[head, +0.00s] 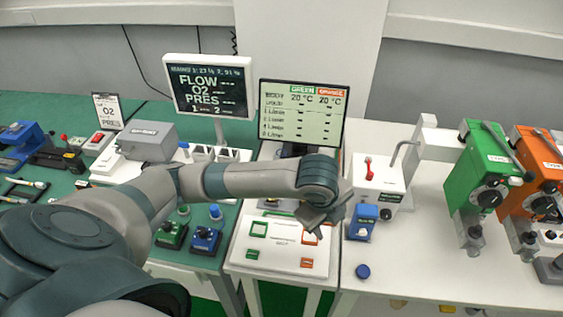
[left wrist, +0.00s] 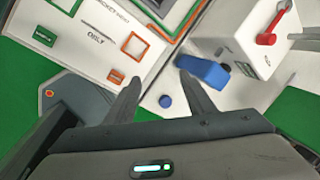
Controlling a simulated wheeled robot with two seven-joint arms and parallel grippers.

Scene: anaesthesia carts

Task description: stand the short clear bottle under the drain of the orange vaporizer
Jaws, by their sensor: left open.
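The orange vaporizer (head: 528,180) stands at the far right on the white table, beside the green vaporizer (head: 482,175). A small grey-clear piece (head: 475,240) shows below the green vaporizer; I cannot tell whether it is a drain or a bottle. I cannot make out the short clear bottle for certain in either view. My left gripper (head: 322,228) hangs above the white panel with green and orange squares, far left of the orange vaporizer. In the left wrist view its two fingers (left wrist: 160,95) are apart with nothing between them. My right gripper is not in view.
A blue block (head: 362,222) stands by a white box with a red lever (head: 378,185). A round blue cap (head: 362,271) lies in front. The white panel (head: 280,262) is below my arm. The white table (head: 430,260) is mostly bare at front right. Two screens stand behind.

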